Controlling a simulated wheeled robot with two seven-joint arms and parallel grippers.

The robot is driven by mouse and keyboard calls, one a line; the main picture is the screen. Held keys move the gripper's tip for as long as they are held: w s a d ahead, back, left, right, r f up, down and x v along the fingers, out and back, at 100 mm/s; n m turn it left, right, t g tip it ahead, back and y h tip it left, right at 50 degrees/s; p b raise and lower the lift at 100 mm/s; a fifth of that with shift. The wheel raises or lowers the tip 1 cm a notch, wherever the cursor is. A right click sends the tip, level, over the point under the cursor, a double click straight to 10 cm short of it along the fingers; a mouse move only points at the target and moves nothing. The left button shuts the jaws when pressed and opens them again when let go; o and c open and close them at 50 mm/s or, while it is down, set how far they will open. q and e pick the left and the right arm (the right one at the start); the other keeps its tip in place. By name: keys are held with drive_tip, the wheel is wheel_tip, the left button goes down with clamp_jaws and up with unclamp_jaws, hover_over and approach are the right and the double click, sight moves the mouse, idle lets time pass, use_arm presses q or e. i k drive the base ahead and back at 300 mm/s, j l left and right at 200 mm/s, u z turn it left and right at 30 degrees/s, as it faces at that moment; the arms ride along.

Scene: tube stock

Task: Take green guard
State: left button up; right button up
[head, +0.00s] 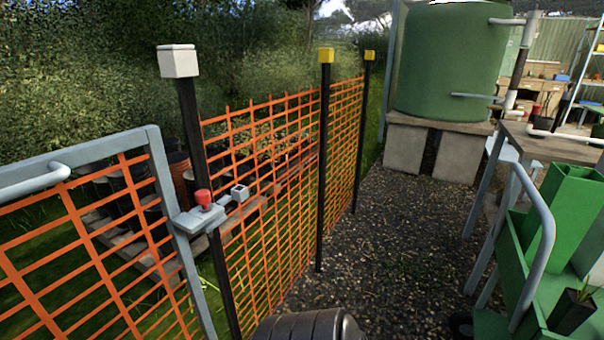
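A tall green square-sided guard (568,208) stands upright on a green cart (490,325) at the right edge of the head view. Neither of my grippers is in view. A dark rounded part at the bottom middle may be part of my own body.
An orange mesh fence (275,190) with dark posts and a grey-framed gate (165,200) with a red-knobbed latch (203,197) runs along the left. A table (550,147) and green tank (452,60) stand beyond. Gravel (400,230) between is clear.

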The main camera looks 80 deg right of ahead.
sight(574, 195)
drive_tip(key=z, duration=4.35)
drive_tip(key=j+z, duration=0.1)
drive_tip(key=z, duration=0.3)
drive_tip(key=i+j+z, duration=0.1)
drive_tip(key=z, duration=0.25)
drive_tip(key=j+z, duration=0.2)
drive_tip(key=z, duration=0.2)
